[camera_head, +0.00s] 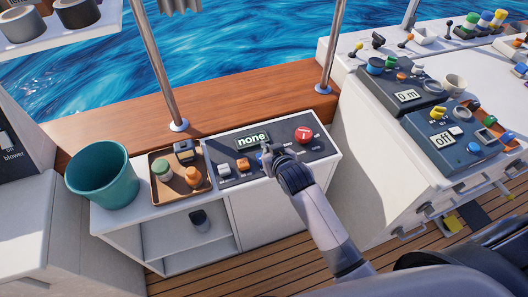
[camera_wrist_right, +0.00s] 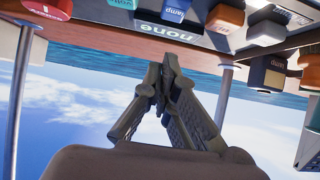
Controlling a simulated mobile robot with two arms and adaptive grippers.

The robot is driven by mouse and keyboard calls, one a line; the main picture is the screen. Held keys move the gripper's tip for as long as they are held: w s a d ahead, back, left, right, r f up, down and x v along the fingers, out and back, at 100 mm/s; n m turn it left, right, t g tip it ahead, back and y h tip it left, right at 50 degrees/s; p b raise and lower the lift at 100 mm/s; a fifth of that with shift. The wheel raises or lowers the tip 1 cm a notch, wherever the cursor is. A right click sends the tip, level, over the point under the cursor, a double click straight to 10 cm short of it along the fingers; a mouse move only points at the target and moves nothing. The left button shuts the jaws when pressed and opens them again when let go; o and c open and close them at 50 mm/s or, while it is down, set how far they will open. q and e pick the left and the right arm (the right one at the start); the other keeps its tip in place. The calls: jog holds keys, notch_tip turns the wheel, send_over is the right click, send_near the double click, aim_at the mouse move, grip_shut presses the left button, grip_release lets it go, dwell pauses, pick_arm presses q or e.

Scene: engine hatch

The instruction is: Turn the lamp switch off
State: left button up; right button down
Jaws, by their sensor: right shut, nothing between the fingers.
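The control panel (camera_head: 290,152) on the white cabinet carries a display (camera_head: 252,139) reading "none". In the right wrist view the panel appears upside down, with a row of switches. A blue switch (camera_wrist_right: 175,9) there has a cut-off label that seems to end in "amp"; its on or off position cannot be told. An orange switch (camera_wrist_right: 225,18) and a white switch (camera_wrist_right: 267,32) stand beside it. My right gripper (camera_head: 267,150) is shut and empty, over the panel just below the display; it also shows in the wrist view (camera_wrist_right: 170,75). It hides part of the switch row. My left gripper is not in view.
A red button (camera_head: 304,134) sits right of my gripper. A brown tray (camera_head: 163,205) with small items and a teal bucket (camera_head: 103,178) stand to the left. Metal posts (camera_head: 160,65) rise behind the panel. Another console (camera_head: 455,150) stands to the right.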

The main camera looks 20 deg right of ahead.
jog(key=w+f, duration=0.2)
jog(key=f, duration=0.1)
jog(key=shift+w+f, duration=0.15)
jog(key=shift+f, duration=0.15)
jog(key=shift+w+a+f, duration=0.1)
jog(key=shift+w+f, duration=0.05)
jog(key=shift+f, duration=0.6)
jog(key=shift+w+r+p, duration=0.1)
jog(key=shift+p, duration=0.35)
jog(key=p, duration=0.1)
jog(key=g+p, duration=0.1)
jog(key=p, duration=0.1)
jog(key=shift+w+r+g, duration=0.1)
jog(key=shift+w+g, duration=0.2)
jog(key=shift+w, duration=0.05)
jog(key=shift+s+f+b, duration=0.15)
jog(key=shift+f+b, duration=0.4)
jog(key=shift+f, duration=0.05)
jog(key=shift+w+r, duration=0.1)
jog(key=shift+w, duration=0.8)
